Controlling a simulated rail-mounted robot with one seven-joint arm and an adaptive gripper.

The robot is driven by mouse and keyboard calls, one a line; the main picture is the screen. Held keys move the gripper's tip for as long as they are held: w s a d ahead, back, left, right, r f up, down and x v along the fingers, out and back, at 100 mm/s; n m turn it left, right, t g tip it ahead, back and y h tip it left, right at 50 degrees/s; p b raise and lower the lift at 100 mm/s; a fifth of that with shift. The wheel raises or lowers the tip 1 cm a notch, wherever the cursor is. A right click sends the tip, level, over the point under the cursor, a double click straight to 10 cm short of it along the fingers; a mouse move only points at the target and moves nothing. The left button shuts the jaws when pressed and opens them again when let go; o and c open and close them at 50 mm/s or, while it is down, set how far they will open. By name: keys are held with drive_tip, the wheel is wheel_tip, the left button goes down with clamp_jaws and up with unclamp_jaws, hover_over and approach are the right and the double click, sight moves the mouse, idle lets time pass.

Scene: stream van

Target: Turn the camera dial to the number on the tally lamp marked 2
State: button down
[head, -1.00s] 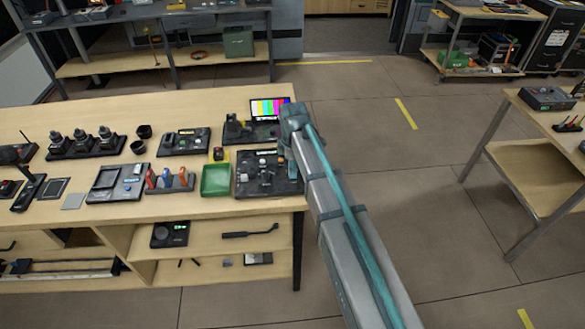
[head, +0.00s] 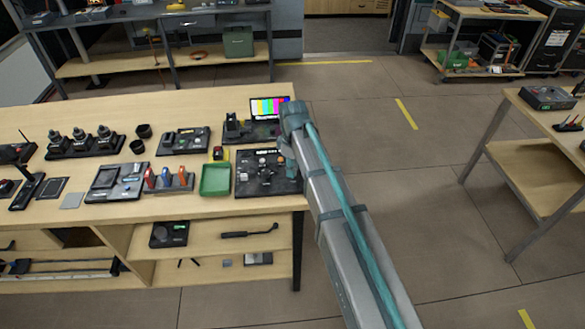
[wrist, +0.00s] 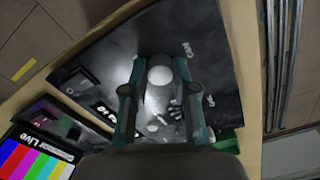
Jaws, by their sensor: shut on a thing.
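The dark camera panel (wrist: 215,60) fills the middle of the wrist view; in the head view it (head: 246,185) lies at the table's right front corner. The dial, a round pale knob (wrist: 160,74), stands on it. My gripper (wrist: 160,82) has one finger on each side of the knob and is shut on it. White markings and small pale parts show on the panel nearby, but I cannot read any tally lamp's number. In the head view my arm hides the fingertips and part of the panel.
The colour-bar screen (wrist: 38,158) stands beside the panel; it also shows in the head view (head: 268,108). A green tray (head: 215,180) lies just left of the panel. Several other devices fill the table leftward. Open floor lies to the right.

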drive_tip(key=shift+m, duration=1.7)
drive_tip(key=c, duration=0.9)
unclamp_jaws()
wheel_tip(320, 180, up, 12)
